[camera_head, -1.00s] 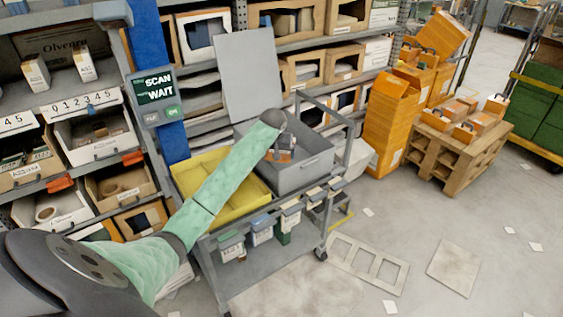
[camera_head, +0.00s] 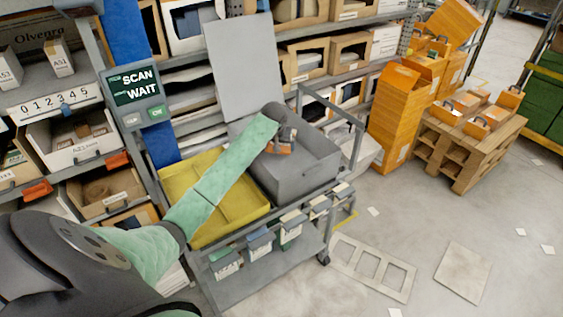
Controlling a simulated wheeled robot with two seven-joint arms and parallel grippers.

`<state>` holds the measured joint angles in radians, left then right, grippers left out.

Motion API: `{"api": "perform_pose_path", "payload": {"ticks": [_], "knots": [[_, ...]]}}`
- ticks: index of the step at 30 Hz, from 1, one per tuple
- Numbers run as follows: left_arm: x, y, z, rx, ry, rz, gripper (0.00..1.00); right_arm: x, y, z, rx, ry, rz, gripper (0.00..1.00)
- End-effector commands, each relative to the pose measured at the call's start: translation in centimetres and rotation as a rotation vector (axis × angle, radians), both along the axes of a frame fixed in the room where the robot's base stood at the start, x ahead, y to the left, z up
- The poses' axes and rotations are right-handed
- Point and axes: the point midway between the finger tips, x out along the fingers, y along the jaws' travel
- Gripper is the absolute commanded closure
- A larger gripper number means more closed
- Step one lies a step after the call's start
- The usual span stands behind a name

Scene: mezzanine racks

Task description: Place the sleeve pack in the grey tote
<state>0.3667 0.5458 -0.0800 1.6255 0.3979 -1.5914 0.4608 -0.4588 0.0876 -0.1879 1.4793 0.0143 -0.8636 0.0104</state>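The grey tote (camera_head: 305,175) stands on the right half of a cart, beside a yellow tote. My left arm, in a green sleeve, reaches across the yellow tote. My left gripper (camera_head: 283,140) is over the grey tote, pointing down toward its inside. A small orange-brown patch (camera_head: 281,149) shows at the gripper; I cannot tell whether it is the sleeve pack, and the fingers are too small and dark to read. The sleeve pack cannot be made out for sure. My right gripper is not in view.
The yellow tote (camera_head: 240,203) sits on the cart's left half. A grey upright panel (camera_head: 243,68) and stocked racks rise behind. A "SCAN WAIT" screen (camera_head: 134,88) stands at left. Orange boxes (camera_head: 395,120) and a pallet (camera_head: 465,150) are at right. The front-right floor is mostly open.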

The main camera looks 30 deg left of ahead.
Motion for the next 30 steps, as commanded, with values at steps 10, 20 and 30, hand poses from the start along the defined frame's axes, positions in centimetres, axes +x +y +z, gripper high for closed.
{"api": "perform_pose_path", "payload": {"ticks": [10,20,30], "knots": [[-0.1,0.0,-3.8,0.001,0.002,0.002,0.34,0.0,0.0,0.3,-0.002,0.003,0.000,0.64],[0.0,0.0,-7.9,0.000,0.000,0.001,0.34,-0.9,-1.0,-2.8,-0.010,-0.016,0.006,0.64],[-0.1,0.0,-11.4,0.001,0.000,0.001,0.34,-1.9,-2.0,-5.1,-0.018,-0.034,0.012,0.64]]}}
